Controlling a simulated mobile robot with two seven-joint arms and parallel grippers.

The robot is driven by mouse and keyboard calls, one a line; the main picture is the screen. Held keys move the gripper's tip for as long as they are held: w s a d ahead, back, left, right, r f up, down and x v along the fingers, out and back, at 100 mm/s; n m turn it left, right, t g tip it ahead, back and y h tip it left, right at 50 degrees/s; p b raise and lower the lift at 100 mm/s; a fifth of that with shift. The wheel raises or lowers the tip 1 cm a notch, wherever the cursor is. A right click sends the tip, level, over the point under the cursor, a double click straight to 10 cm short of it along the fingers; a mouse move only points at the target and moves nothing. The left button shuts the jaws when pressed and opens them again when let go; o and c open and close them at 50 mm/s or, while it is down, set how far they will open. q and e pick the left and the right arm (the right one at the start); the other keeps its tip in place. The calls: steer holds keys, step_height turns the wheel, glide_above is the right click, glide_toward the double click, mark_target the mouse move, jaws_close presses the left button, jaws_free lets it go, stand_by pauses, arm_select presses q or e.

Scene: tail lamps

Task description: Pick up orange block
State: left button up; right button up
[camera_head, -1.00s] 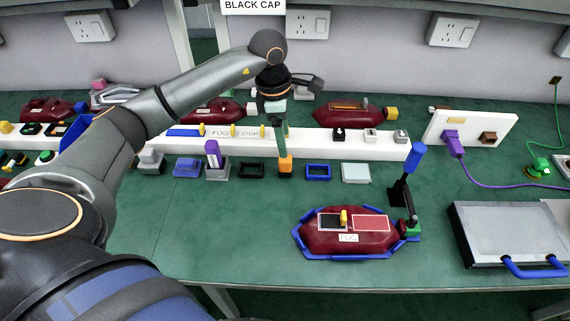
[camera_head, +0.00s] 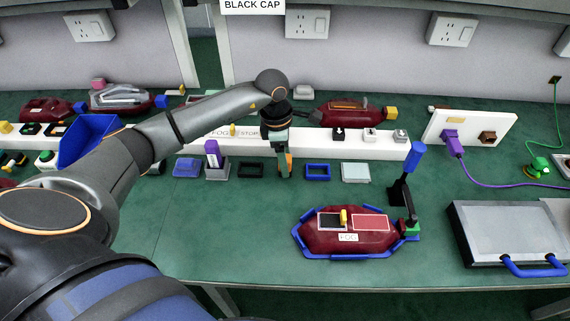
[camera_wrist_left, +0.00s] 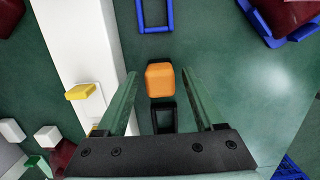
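The orange block (camera_wrist_left: 160,80) shows in full in the left wrist view, between the tips of my left gripper (camera_wrist_left: 158,82), with green table visible on both sides of it. In the head view only a sliver of the orange block (camera_head: 289,161) shows beside a finger, in the row of small parts. My left gripper (camera_head: 283,170) points down there, open, its fingers on either side of the block. Whether a finger touches it, I cannot tell. My right gripper is in neither view.
A black square frame (camera_head: 251,170) and a blue square frame (camera_head: 318,171) lie close on either side of the block. A white rail (camera_head: 350,146) runs just behind. A dark red lamp (camera_head: 322,240) with a blue surround stands in front, with bare green table to its left.

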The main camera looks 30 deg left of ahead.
arm_select(q)
jaws_close()
stand_by(0.3)
steer(key=shift+r, duration=0.1)
steer(key=shift+w+r, duration=0.1)
steer(key=shift+r, duration=0.5)
steer(key=s+d+r, duration=0.9)
steer(key=d+r, duration=0.2)
steer(key=shift+r, duration=0.3)
steer(key=shift+c, duration=2.2)
jaws_free()
jaws_close()
